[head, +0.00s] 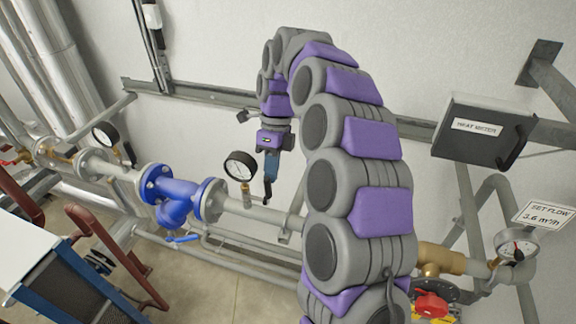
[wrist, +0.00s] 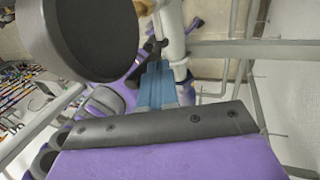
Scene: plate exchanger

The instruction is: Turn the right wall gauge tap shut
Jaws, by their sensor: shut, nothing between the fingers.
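A round white-faced gauge (head: 240,166) with a black rim stands on the grey pipe, right of the blue valve body. A small dark lever-like part (head: 267,192) hangs beside its stem, just under my gripper (head: 271,176). My gripper points down with its blue fingers shut and nothing between them. In the wrist view the fingers (wrist: 158,70) reach toward the pale pipe, and a dark part (wrist: 150,48) lies just beyond their tips. I cannot tell whether they touch it. The large dark round body in the wrist view (wrist: 78,38) looks like the gauge's case, close to the camera.
Another gauge (head: 105,133) stands farther left, and a third (head: 516,248) is at the far right by the set flow sign (head: 545,215). A blue strainer-like valve (head: 178,200) sits left of the gripper. A heat meter box (head: 480,130) hangs on the wall.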

